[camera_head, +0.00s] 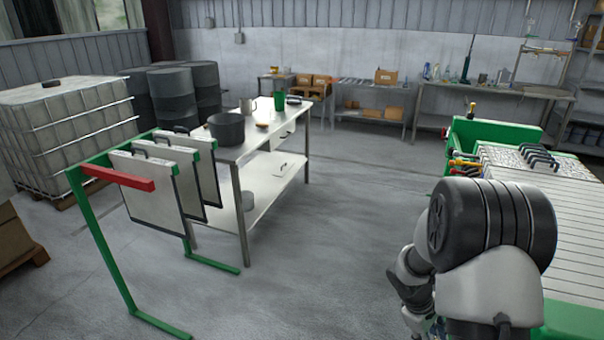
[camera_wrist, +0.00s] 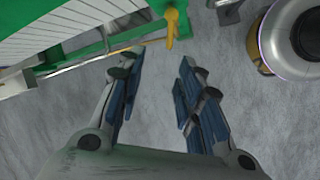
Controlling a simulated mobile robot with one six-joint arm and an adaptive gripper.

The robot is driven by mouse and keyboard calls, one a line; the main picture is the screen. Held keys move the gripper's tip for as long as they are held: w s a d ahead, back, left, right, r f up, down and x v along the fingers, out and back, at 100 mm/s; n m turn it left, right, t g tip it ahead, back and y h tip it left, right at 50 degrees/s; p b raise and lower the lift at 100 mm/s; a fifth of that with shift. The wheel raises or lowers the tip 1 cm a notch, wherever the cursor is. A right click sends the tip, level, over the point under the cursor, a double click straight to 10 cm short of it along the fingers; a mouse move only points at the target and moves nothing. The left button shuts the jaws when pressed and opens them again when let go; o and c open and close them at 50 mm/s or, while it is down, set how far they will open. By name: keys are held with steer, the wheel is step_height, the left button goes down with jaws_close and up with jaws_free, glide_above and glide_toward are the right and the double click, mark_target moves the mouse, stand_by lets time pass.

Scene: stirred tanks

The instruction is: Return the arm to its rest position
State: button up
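My gripper (camera_wrist: 157,100) shows in the wrist view with its two blue-padded fingers spread apart. Nothing is between them, only grey concrete floor beyond. In the head view my arm stands at the lower right, bent, in front of the green-framed filter press (camera_head: 570,225). The gripper itself is mostly hidden at the bottom edge of that view. In the wrist view the green press frame (camera_wrist: 105,30) lies at the upper left, close beyond the left finger, with a yellow handle (camera_wrist: 171,28) near the top centre.
A green rack (camera_head: 97,230) with hanging plates stands at left. A steel table (camera_head: 262,140) bears a dark pot (camera_head: 227,129). A caged tank (camera_head: 65,125) and drums (camera_head: 172,95) stand behind. The middle floor (camera_head: 320,240) is clear. A round metallic object (camera_wrist: 296,38) shows upper right in the wrist view.

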steer(key=s+a+r+m+t+y, duration=0.1)
steer(key=s+a+r+m, duration=0.2)
steer(key=r, duration=0.7)
steer(key=s+a+r+m+t, duration=0.1)
steer(key=s+a+r, duration=0.4)
steer(key=r, duration=0.5)
steer(key=s+a+r+m+t+y, duration=0.3)
steer(key=s+a+r, duration=0.4)
steer(key=s+a, duration=0.5)
steer(key=shift+s+y, duration=0.4)
